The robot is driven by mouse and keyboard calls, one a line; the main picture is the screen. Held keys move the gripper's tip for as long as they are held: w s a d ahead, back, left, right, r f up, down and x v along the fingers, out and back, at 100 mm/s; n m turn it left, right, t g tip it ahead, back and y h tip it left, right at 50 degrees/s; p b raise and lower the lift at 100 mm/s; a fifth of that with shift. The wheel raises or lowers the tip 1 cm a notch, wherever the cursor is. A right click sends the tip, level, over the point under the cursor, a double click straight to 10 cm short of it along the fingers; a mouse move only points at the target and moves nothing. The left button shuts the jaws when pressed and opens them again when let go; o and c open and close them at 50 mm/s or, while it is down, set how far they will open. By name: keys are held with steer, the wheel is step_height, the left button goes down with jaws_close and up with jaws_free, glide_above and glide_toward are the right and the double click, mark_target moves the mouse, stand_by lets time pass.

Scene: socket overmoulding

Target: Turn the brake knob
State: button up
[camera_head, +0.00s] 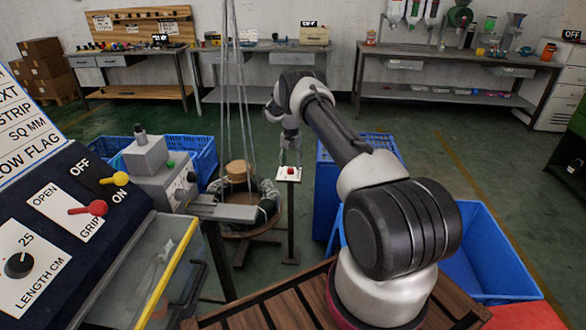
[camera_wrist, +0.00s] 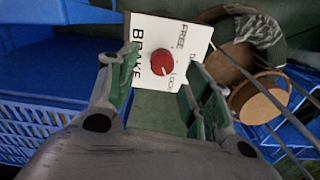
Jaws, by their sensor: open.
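The brake knob (camera_wrist: 162,64) is a round red knob on a white plate (camera_wrist: 188,30) marked BRAKE, FREE and LOCK. In the head view the knob (camera_head: 290,170) sits on top of a thin dark post. My gripper (camera_wrist: 158,100) is open and empty in the wrist view, its two fingers on either side of the lower plate. The knob lies between and beyond the fingertips, and I see no contact.
A reel with a wooden hub (camera_head: 238,171) and hanging strands stands left of the post. Blue crates (camera_head: 480,250) stand to the right and behind. A control panel (camera_head: 60,205) with OFF/ON, GRIP and LENGTH controls is at the left. Workbenches (camera_head: 450,50) line the back wall.

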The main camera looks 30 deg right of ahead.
mark_target(291, 169)
steer(key=shift+a+f, duration=0.15)
steer(key=shift+f, duration=1.6)
steer(key=c, duration=1.1)
steer(key=shift+o, duration=0.2)
steer(key=shift+n, duration=0.3)
steer(key=n, duration=1.1)
steer(key=shift+n, duration=0.3)
steer(key=o, duration=1.1)
steer(key=shift+c, duration=0.2)
